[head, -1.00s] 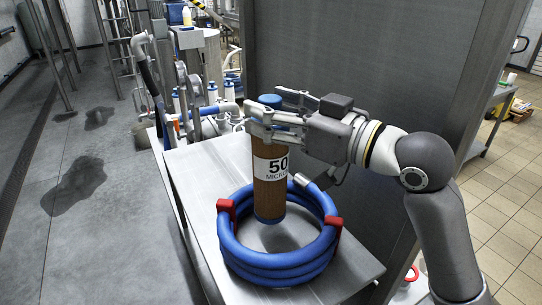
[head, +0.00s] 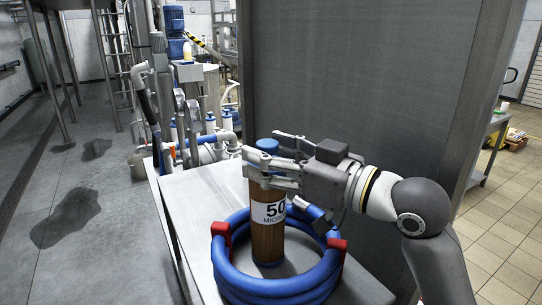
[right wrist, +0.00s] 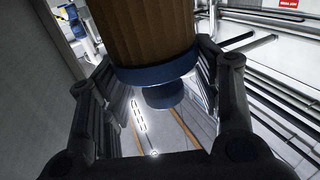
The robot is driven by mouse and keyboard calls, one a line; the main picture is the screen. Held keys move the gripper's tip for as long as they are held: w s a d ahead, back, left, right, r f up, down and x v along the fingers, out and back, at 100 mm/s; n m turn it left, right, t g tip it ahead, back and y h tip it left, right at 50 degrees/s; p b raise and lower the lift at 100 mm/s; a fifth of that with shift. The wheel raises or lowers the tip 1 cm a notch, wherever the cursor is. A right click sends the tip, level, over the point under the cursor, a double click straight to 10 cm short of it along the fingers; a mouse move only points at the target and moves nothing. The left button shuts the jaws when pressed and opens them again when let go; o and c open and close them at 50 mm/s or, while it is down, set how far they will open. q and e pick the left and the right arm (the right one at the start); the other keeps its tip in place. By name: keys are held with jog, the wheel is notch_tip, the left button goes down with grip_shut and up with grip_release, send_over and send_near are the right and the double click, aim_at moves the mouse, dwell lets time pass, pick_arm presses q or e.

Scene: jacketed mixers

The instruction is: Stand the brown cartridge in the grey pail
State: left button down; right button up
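The brown cartridge (head: 265,236) is upright in the head view, with a blue cap on top, a blue lower end and a white label reading 50. My right gripper (head: 268,173) is shut on it just below the cap, a finger on each side. The right wrist view shows the brown body (right wrist: 145,28) and blue end between my fingers (right wrist: 160,95). The cartridge's lower end shows inside a blue hose coil; I cannot tell whether it touches the table. A small greyish bucket-like thing (head: 138,166), possibly the pail, is on the floor left of the table. My left gripper is out of view.
The blue hose coil (head: 230,275) with red clips lies on the steel table (head: 190,200). A tall grey steel wall (head: 360,80) stands behind. Pipes and pumps (head: 200,130) crowd the table's far end. The grey floor (head: 100,230) at left is open, with dark wet patches.

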jog(key=o, duration=0.4)
jog(key=shift+r, duration=0.1)
